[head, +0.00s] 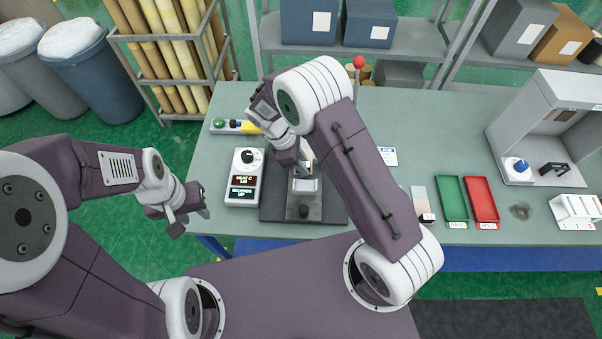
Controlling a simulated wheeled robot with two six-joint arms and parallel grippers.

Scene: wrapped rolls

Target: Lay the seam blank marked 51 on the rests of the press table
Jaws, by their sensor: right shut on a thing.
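The press table (332,208) is a dark plate near the front of the bench, with a light metal strip and a black knob along its middle. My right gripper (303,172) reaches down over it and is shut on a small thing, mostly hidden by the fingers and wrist. I cannot read a 51 on it, nor tell whether it touches the rests. A pale block shows just below the fingertips. My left gripper (192,214) hangs over the floor left of the bench, empty, its fingers apart.
A control box (244,178) with a lit display stands left of the press table. To the right lie a green tray (452,198), a red tray (481,199) and a white rack (576,212). A grey booth (545,125) stands at the far right. A shelf is behind.

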